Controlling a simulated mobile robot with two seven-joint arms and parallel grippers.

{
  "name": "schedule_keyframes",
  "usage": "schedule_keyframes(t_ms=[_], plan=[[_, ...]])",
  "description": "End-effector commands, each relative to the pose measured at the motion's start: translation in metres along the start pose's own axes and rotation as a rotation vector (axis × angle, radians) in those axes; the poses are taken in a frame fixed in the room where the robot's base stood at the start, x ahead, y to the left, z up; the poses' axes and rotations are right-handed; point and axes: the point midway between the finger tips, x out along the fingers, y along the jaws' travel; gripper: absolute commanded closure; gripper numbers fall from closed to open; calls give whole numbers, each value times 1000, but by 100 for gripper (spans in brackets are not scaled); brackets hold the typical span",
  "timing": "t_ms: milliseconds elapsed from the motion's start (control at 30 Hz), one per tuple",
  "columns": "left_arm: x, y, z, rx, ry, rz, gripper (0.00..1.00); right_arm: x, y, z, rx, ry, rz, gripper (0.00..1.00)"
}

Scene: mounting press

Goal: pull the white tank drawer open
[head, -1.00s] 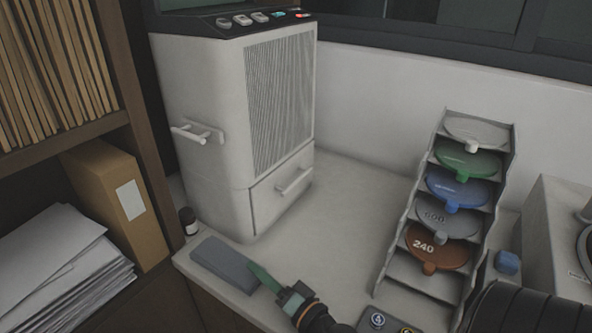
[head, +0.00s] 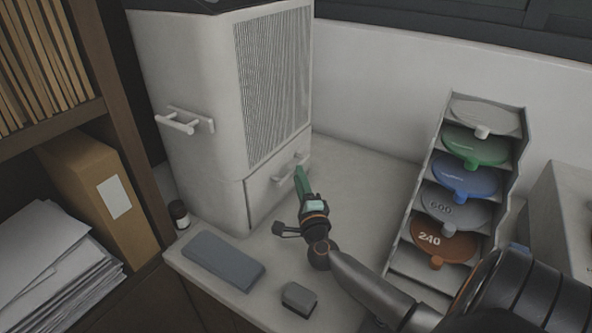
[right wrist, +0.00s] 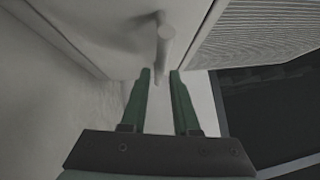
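The white tank drawer (head: 262,199) is the low front panel of the tall white machine (head: 185,95), and it looks shut, flush with the body. Its white bar handle (head: 287,169) is partly hidden behind my right gripper (head: 299,170). In the right wrist view the handle (right wrist: 165,45) runs down toward the two green fingertips (right wrist: 160,73). The fingers are apart, with the near end of the bar between or just beyond their tips. I cannot tell whether they touch it. My left gripper is not in view.
A second white handle (head: 184,121) sticks out of the machine's left side. A grey block (head: 223,260), a small grey object (head: 299,298) and a dark bottle (head: 179,214) are on the counter. A rack of coloured discs (head: 404,225) stands at right.

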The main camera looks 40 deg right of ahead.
Motion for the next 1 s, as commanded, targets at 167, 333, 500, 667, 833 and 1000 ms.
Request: schedule_keyframes(t_ms=[167,333,500,667,833,1000], plan=[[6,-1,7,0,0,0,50,27,2,0,-1,-2,-1,71],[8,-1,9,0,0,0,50,39,1,0,0,-1,0,71],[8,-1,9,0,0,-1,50,42,0,0,-1,-2,1,71],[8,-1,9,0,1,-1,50,42,0,0,-1,-2,1,71],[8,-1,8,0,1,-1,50,42,0,0,-1,-2,1,89],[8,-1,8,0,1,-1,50,42,0,0,-1,-2,1,100]])
